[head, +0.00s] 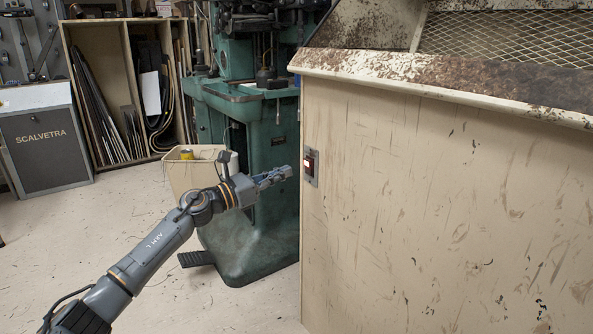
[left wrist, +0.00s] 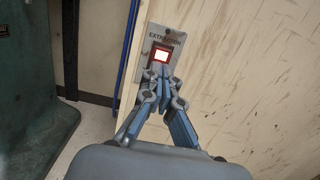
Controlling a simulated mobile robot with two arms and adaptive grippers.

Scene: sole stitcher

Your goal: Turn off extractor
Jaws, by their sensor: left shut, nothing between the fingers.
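The extractor switch (head: 309,163) is set in a small metal plate near the left edge of the beige cabinet's side panel. My right gripper is not in view.
The beige extractor cabinet (head: 430,210) fills the right side, with a dirty ledge and mesh on top. A green machine (head: 270,220) with a foot pedal stands behind my left arm. A bin (head: 188,175) is beside it. Floor at left is open.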

